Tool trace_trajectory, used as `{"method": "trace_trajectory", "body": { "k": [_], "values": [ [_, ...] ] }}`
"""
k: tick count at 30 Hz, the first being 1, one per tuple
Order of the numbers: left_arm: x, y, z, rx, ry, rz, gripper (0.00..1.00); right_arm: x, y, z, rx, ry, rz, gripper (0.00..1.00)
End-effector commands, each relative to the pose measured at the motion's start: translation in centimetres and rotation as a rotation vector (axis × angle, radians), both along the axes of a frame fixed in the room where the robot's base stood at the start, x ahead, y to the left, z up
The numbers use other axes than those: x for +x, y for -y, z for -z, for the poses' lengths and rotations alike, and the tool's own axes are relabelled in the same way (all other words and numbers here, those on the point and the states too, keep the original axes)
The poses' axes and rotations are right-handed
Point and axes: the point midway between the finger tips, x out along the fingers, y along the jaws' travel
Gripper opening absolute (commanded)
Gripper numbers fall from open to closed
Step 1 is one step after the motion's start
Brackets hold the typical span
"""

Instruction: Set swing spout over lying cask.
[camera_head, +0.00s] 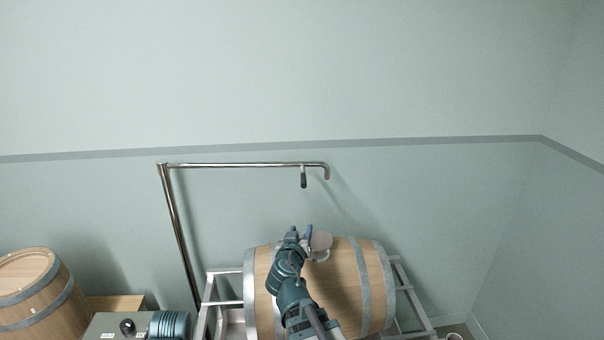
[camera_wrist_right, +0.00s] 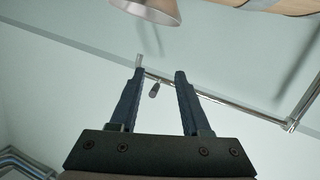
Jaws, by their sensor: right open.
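The swing spout (camera_head: 240,164) is a shiny steel pipe on a tall post, its bent outlet at the right end. A dark handle (camera_head: 303,178) hangs from its arm near that end. The lying cask (camera_head: 352,290) rests on its side on a metal cradle, with a funnel (camera_head: 320,240) on top. The outlet appears above the funnel in the head view; depth is unclear. My right gripper (camera_head: 299,233) is in front of the cask, beside the funnel in the picture. In the wrist view it is open (camera_wrist_right: 158,75), with the handle (camera_wrist_right: 154,90) seen between its fingers, apparently beyond them.
An upright cask (camera_head: 42,295) stands at the left. A grey box (camera_head: 110,328) with a black knob and a teal ribbed motor (camera_head: 168,325) sit at the bottom left. The cradle (camera_head: 408,292) frames the lying cask. Wall space around the spout arm is clear.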

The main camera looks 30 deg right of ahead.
Motion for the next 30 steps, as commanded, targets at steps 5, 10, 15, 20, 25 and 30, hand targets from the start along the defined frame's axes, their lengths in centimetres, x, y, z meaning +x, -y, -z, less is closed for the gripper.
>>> {"method": "trace_trajectory", "body": {
  "k": [5,10,15,20,25,30],
  "values": [
    [0.0,0.0,-1.8,0.0,0.0,-0.002,0.83,1.5,2.3,-5.5,-0.061,0.162,-0.113,0.47],
    [0.0,0.0,-2.1,-0.001,0.0,-0.002,0.83,2.0,2.5,-6.7,-0.075,0.199,-0.184,0.47],
    [0.0,0.0,-2.1,-0.001,0.0,-0.002,0.83,2.1,2.4,-6.8,-0.077,0.203,-0.198,0.47],
    [0.0,0.0,-2.1,-0.001,0.0,-0.002,0.83,2.6,2.6,-6.7,-0.076,0.203,-0.197,0.47],
    [0.0,0.0,-2.1,-0.001,0.0,-0.002,0.83,4.1,3.3,-6.7,-0.076,0.203,-0.195,0.47],
    [0.0,0.0,-2.1,-0.001,0.0,-0.002,0.83,6.6,4.4,-6.7,-0.076,0.203,-0.195,0.47]
  ]
}}
